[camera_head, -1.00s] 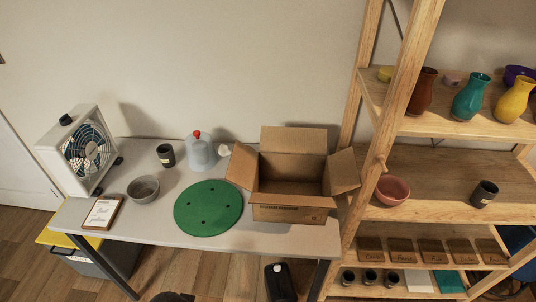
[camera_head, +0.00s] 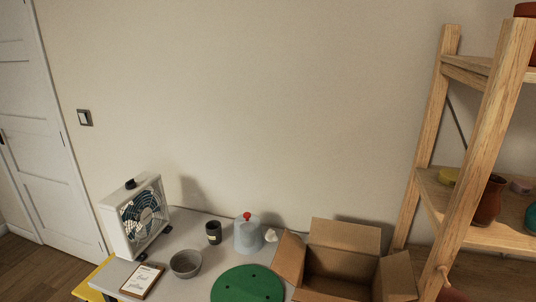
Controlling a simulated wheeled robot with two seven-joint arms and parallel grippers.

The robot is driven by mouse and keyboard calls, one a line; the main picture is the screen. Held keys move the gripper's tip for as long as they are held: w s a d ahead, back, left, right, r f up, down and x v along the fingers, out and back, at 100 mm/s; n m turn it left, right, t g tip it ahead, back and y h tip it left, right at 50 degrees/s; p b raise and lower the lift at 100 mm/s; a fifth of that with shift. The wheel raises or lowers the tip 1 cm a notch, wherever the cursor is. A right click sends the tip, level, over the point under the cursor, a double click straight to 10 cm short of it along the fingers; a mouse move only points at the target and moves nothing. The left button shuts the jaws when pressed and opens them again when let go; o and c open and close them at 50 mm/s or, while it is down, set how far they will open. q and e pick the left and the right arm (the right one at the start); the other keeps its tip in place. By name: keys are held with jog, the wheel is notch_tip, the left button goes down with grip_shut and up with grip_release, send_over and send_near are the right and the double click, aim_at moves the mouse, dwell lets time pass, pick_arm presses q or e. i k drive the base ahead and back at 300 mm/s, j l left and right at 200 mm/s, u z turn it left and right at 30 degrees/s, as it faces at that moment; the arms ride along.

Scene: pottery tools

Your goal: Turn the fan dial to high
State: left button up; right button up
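The white box fan (camera_head: 136,217) stands upright at the left end of the grey table (camera_head: 190,283), its blue-bladed grille facing right and towards me. A small black knob, which looks like the fan dial (camera_head: 130,184), sits on its top edge. Its setting is too small to read. Neither of my grippers is in view.
A wooden shelf (camera_head: 486,130) stands right; a door (camera_head: 45,150) is left.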

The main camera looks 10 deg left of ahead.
aim_at(132, 183)
jog(key=u, duration=1.3)
